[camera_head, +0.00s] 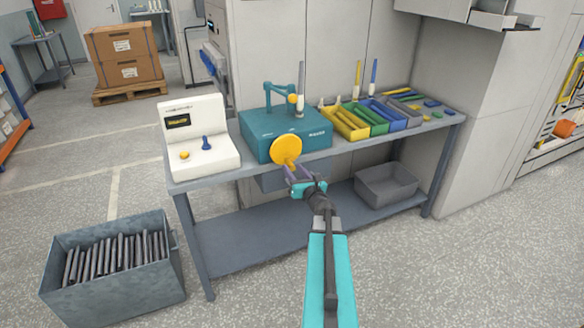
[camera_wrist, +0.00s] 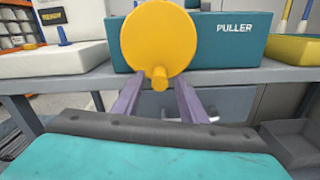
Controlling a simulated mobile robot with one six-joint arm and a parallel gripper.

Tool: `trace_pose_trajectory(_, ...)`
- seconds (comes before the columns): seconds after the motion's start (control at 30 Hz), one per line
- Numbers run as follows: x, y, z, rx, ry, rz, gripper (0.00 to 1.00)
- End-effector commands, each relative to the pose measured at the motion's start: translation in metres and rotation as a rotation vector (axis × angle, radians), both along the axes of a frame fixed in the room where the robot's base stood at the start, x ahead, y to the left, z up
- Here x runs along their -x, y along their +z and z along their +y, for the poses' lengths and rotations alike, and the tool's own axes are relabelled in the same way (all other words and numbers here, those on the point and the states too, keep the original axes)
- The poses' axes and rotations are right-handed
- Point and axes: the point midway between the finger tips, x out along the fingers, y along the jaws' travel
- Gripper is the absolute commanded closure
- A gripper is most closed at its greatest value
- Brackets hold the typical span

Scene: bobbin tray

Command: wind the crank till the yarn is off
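The crank is a round yellow disc (camera_head: 286,150) on the front of a teal box, the puller (camera_head: 258,136). In the wrist view the yellow disc (camera_wrist: 158,35) fills the upper middle, and its short yellow knob (camera_wrist: 159,79) sticks out at the bottom. My gripper (camera_head: 293,178) is just below and in front of the disc. In the wrist view its purple fingers (camera_wrist: 158,84) are apart, one on each side of the knob, with gaps beside it. A thin grey rod (camera_head: 301,77) stands on the puller near a teal arm (camera_head: 281,88). I cannot make out any yarn.
A white console (camera_head: 203,165) with a small display stands left of the puller. Coloured trays (camera_head: 350,131) lie to its right. A grey bin (camera_head: 386,184) is on the lower shelf. A metal crate (camera_head: 112,296) with dark rods stands on the floor at left.

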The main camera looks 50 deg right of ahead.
Motion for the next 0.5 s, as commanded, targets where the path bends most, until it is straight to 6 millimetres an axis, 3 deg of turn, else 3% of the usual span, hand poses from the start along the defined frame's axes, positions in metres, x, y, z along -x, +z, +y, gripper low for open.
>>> trace_pose_trajectory(0.2, -0.015, 0.001, -0.006, 0.0, 0.001, -0.001, 0.61)
trace_pose_trajectory(0.5, -0.018, 0.0, -0.008, -0.001, -0.001, -0.001, 0.61)
